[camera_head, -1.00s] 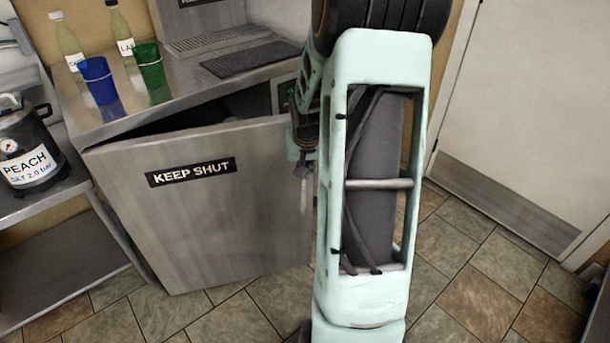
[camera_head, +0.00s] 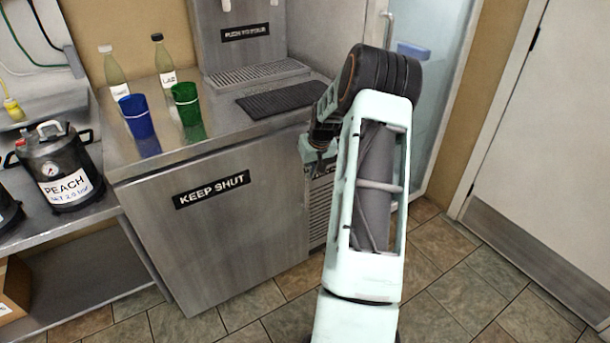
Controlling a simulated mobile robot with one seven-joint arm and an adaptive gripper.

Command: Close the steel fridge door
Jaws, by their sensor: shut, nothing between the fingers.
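The steel fridge door (camera_head: 230,235), labelled KEEP SHUT, sits under the steel counter (camera_head: 225,140). Its top edge runs along the counter's front edge, and I see no open gap there. My gripper (camera_head: 318,165) is at the door's upper right corner, partly hidden by my own arm. It is shut and holds nothing that I can see. I cannot tell whether it touches the door.
A blue cup (camera_head: 137,117), a green cup (camera_head: 187,104) and two bottles stand on the counter beside a dispenser (camera_head: 240,35). A black PEACH keg (camera_head: 60,170) stands on the left shelf. Tiled floor is clear in front and to the right.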

